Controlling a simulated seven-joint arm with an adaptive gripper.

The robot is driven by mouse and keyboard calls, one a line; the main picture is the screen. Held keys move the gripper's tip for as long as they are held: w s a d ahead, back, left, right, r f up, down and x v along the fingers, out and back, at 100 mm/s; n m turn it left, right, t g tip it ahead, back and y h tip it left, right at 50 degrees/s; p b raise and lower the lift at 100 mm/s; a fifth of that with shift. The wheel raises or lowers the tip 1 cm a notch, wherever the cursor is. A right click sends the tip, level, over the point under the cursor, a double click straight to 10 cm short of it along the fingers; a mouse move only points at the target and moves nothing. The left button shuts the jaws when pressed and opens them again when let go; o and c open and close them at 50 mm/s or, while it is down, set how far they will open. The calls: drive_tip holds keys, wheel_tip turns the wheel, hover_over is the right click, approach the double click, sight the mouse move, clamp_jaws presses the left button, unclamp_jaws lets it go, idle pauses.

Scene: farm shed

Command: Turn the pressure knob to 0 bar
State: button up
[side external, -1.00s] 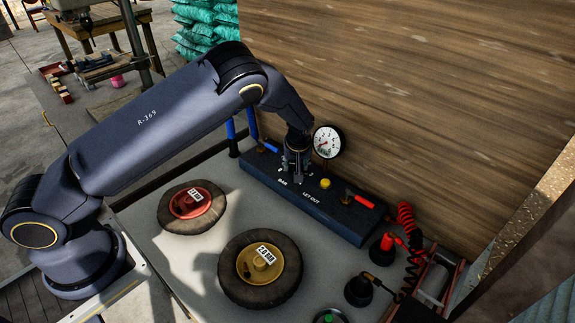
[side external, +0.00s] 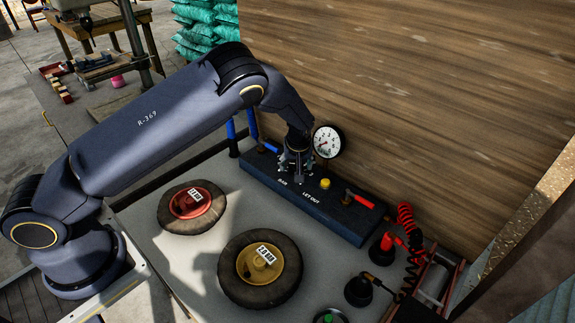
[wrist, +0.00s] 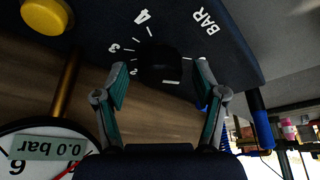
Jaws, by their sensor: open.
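The black pressure knob (wrist: 159,64) sits on the dark control panel (wrist: 225,25), with white scale numbers and the word BAR around it in the wrist view. A short white mark shows at its lower edge; I cannot tell which number it points to. My gripper (wrist: 161,72) is open, with one finger on each side of the knob and visible gaps between. In the side external view my gripper (side external: 296,167) is over the panel and hides the knob. The gauge (wrist: 45,150) appears upside down in the wrist view; its label reads 0.0 bar.
Beside the knob are a yellow button (side external: 325,183) and a red-handled lever (side external: 359,199). Blue-handled parts (side external: 271,146) stand at the panel's left end. Two wheels, one red-hubbed (side external: 168,212) and one yellow-hubbed (side external: 232,284), lie on the table in front.

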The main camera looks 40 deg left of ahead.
drive_tip(key=v, duration=1.2)
drive_tip(key=shift+a, duration=0.1)
drive_tip(key=s+a+r+n+t+h, duration=0.15)
drive_tip(key=a+r, duration=0.25)
drive_tip(key=r, duration=0.8)
drive_tip(key=s+a+r+t+h, duration=0.1)
drive_tip(key=s+r+t+h, duration=0.15)
drive_tip(key=s+r, duration=0.7)
drive_tip(key=s+d+r+m, duration=0.1)
drive_tip(key=s+m, duration=0.1)
drive_tip(key=s, duration=0.4)
drive_tip(key=s+r+m, duration=0.2)
drive_tip(key=s+m, duration=0.1)
drive_tip(key=s, duration=0.3)
drive_tip(key=s+d+f+m+g, duration=0.1)
drive_tip(key=s+f+m, duration=0.4)
drive_tip(key=s, duration=0.3)
drive_tip(key=shift+f+y, duration=0.35)
drive_tip(key=shift+y, duration=0.05)
